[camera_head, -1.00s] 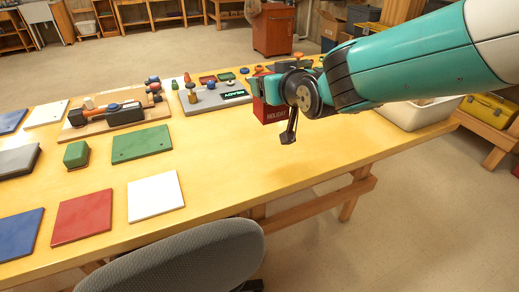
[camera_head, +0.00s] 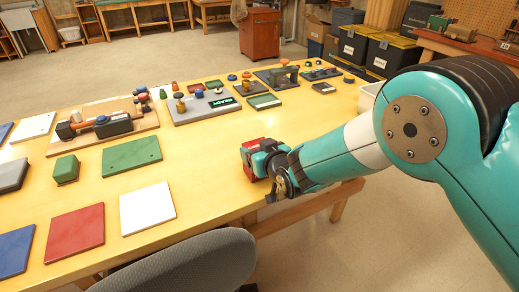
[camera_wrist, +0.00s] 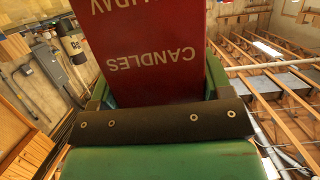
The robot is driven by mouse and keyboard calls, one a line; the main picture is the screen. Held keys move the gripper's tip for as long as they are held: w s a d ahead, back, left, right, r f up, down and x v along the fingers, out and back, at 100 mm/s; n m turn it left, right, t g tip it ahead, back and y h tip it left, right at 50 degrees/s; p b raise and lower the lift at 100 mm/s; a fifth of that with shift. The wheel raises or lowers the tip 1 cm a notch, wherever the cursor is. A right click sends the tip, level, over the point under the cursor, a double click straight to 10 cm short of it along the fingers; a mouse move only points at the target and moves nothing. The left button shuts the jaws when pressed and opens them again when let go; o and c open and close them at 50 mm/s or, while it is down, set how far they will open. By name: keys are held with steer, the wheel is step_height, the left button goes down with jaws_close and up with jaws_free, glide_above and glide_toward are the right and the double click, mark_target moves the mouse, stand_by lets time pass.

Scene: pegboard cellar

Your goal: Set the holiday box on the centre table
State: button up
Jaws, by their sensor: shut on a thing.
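The holiday box (camera_head: 250,160) is a small red box. In the wrist view (camera_wrist: 150,50) it shows the white words "CANDLES" and part of "HOLIDAY", upside down in the picture. My gripper (camera_head: 266,164) is shut on it, with green fingers on both sides of the box in the wrist view (camera_wrist: 155,85). The long yellow wooden table (camera_head: 205,185) fills the middle of the head view. The box is at the table's right front part, near its edge. I cannot tell whether it touches the top. My gripper partly hides the box.
A grey board with a green display (camera_head: 205,106), a tool board (camera_head: 100,125) and coloured plates, such as a white one (camera_head: 147,206), lie to the left and back. A grey chair (camera_head: 190,268) stands at the front edge. Bare tabletop lies left of the box.

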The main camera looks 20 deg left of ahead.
steer(key=shift+f+b, duration=0.2)
steer(key=shift+b, duration=0.1)
steer(key=o, duration=1)
steer(key=shift+r, duration=0.15)
steer(key=shift+d+r+p, duration=0.1)
steer(key=shift+r+p, duration=0.05)
steer(key=shift+p, duration=0.15)
steer(key=b+v, duration=0.2)
steer(key=v, duration=0.9)
steer(key=shift+s+d, duration=0.25)
steer(key=shift+s, duration=0.05)
steer(key=shift+r, duration=0.1)
